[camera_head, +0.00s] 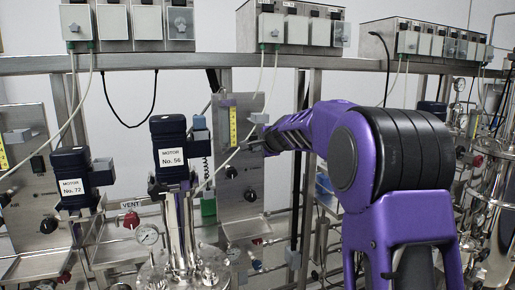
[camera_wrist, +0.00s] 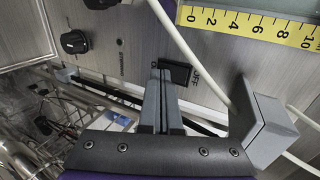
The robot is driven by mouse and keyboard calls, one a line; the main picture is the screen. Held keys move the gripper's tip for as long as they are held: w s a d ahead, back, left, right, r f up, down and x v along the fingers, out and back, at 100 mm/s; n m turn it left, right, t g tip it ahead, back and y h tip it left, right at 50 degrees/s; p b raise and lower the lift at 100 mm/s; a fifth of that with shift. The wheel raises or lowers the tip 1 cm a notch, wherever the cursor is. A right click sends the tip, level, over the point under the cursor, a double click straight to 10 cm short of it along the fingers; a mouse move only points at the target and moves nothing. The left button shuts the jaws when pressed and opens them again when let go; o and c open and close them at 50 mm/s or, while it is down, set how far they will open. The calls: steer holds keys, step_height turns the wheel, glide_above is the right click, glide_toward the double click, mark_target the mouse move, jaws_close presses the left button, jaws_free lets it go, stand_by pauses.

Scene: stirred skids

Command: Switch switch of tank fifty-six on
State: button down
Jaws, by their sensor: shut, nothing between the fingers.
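The motor labelled No. 56 (camera_head: 170,150) stands on top of the steel tank in the head view. Beside it, to the right, is a grey upright panel (camera_head: 237,205) with a yellow scale and black knobs. My gripper (camera_head: 258,146) is in front of this panel, beside the yellow scale. In the wrist view, my gripper's fingers (camera_wrist: 163,68) are shut with nothing between them. Their tips are at a black switch (camera_wrist: 177,73) with an "OFF" label beside it. The fingers partly cover the switch; I cannot tell whether they touch it.
The yellow scale (camera_wrist: 255,24) and a pale cable (camera_wrist: 182,44) run close to the fingers. Another black knob (camera_wrist: 75,42) is at upper left in the wrist view. Motor No. 72 (camera_head: 70,180) stands left of motor No. 56. White boxes (camera_head: 130,22) line the top shelf.

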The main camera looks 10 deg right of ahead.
steer(key=shift+f+b, duration=0.15)
steer(key=shift+b, duration=0.15)
steer(key=shift+w+b, duration=0.15)
steer(key=shift+b, duration=0.45)
steer(key=shift+r, duration=0.2)
steer(key=shift+r+t+p, duration=0.3)
steer(key=shift+r+p, duration=0.4)
steer(key=shift+r, duration=0.1)
steer(key=shift+f, duration=0.1)
